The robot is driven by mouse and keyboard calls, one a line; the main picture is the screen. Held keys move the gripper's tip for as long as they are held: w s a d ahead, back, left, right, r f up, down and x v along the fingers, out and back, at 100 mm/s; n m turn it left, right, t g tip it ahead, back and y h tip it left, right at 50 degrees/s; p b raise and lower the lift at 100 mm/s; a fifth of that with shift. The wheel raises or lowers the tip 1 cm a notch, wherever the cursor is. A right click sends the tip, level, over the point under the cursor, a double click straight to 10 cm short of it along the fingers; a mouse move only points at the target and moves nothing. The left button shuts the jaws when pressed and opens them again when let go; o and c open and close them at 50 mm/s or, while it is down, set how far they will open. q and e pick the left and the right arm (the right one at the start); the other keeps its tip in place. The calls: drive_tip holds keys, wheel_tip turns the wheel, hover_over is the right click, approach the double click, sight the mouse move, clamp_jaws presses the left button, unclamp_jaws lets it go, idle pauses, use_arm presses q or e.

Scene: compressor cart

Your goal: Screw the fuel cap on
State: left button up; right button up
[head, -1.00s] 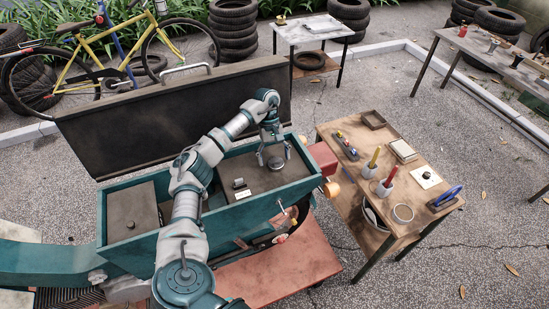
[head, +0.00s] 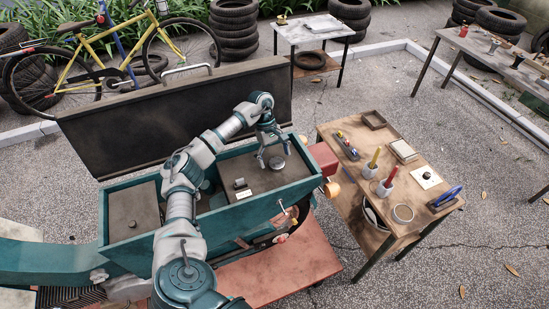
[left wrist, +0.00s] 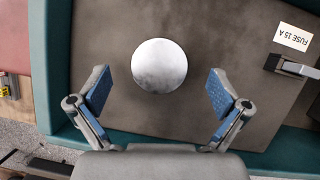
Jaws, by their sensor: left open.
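The fuel cap appears to be the round silver disc (head: 277,162) on the brown deck of the teal compressor cart (head: 262,212). The left wrist view shows its pale round top (left wrist: 159,66) from above. Whether its threads are engaged cannot be seen. My left gripper (head: 274,154) is open and empty over the deck, close to the cap. In the left wrist view its two blue-padded fingers (left wrist: 160,88) are spread wide, one on each side and slightly nearer the wrist than the cap, with clear gaps. My right gripper is not in view.
A small dark fitting (head: 239,184) with a "FUSE 15 A" label (left wrist: 293,37) stands beside the cap. The cart's raised dark lid (head: 180,115) stands behind the deck. A wooden table (head: 375,225) with tools and cups is to the right.

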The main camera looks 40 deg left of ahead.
use_arm(q)
drive_tip(key=n, duration=0.1)
drive_tip(key=n+t, duration=0.1)
drive_tip(key=n, duration=0.1)
drive_tip(key=shift+s, duration=0.25)
drive_tip(key=shift+n+t, duration=0.5)
drive_tip(key=shift+n, duration=0.3)
drive_tip(key=shift+s+d+n+t, duration=0.15)
drive_tip(key=shift+n+t, duration=0.15)
drive_tip(key=shift+n, duration=0.5)
drive_tip(key=shift+n+t, duration=0.3)
drive_tip(key=shift+n, duration=0.8)
drive_tip(key=shift+s+n+t, duration=0.1)
drive_tip(key=shift+n+t, duration=0.2)
drive_tip(key=shift+n, duration=0.2)
